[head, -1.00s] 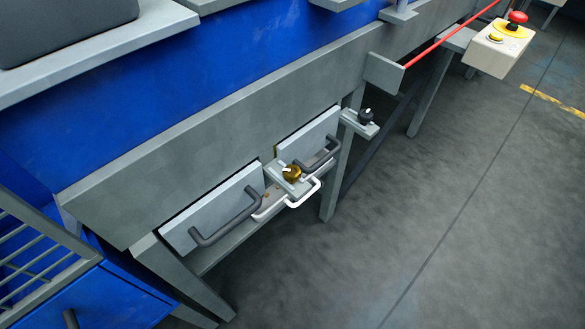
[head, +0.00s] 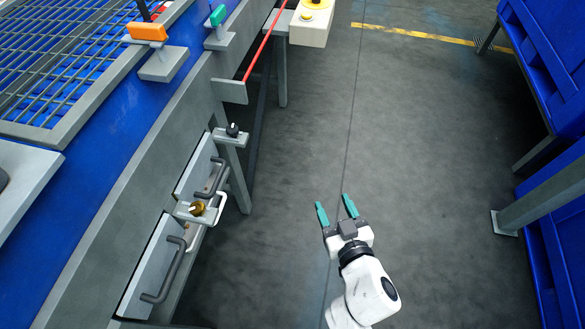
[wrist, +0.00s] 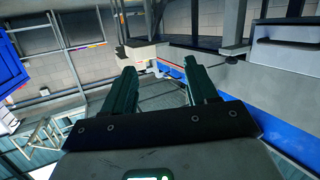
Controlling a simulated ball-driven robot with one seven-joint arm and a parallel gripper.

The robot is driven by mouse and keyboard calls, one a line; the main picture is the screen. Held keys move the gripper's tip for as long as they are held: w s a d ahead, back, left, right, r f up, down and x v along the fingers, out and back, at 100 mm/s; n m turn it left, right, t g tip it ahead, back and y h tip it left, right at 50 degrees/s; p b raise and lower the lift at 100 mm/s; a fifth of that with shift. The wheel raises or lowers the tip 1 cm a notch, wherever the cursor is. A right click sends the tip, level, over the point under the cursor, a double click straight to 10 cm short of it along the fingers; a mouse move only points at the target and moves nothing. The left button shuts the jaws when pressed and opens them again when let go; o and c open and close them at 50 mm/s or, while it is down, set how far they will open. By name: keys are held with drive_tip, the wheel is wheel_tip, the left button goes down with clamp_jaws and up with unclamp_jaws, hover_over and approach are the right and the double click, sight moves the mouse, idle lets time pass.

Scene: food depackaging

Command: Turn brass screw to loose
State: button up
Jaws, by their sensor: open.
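The brass screw (head: 197,208) is a small gold knob with a white mark, on a grey bracket between two drawer-like panels on the left machine in the head view. A white handle (head: 222,200) sits beside it. My gripper (head: 336,206) is in the lower middle of the head view, over the floor, well to the right of the screw. Its two green fingers are apart with nothing between them. In the wrist view the open fingers (wrist: 160,88) also show empty. I cannot make out the brass screw in the wrist view.
Dark-handled panels (head: 150,265) flank the screw. A black knob (head: 232,130) on a bracket and a red bar (head: 265,45) are farther up. A box with a yellow-ringed button (head: 311,20) stands at the top. Blue crates (head: 550,70) stand right. The middle floor is clear.

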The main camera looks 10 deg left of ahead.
drive_tip(key=s+a+r+n+g+y+p, duration=0.1)
drive_tip(key=s+a+r+n+y, duration=0.15)
drive_tip(key=a, duration=0.25)
drive_tip(key=s+a+r+n+g+y+p, duration=0.1)
drive_tip(key=s+a+r+n+y+p, duration=0.15)
drive_tip(key=a, duration=0.35)
drive_tip(key=n+g+y, duration=0.3)
drive_tip(key=g+y, duration=0.2)
approach(204, 213)
drive_tip(key=a, duration=0.1)
drive_tip(key=b+x, duration=0.2)
drive_tip(key=x, duration=0.8)
drive_tip(key=shift+w+a, duration=0.25)
drive_tip(key=shift+w, duration=0.05)
drive_tip(key=shift+c, duration=0.3)
drive_tip(key=c, duration=1)
drive_tip(key=shift+o, duration=0.2)
drive_tip(key=shift+r+y+p, duration=0.1)
drive_tip(key=shift+y+p, duration=0.2)
drive_tip(key=shift+p, duration=0.05)
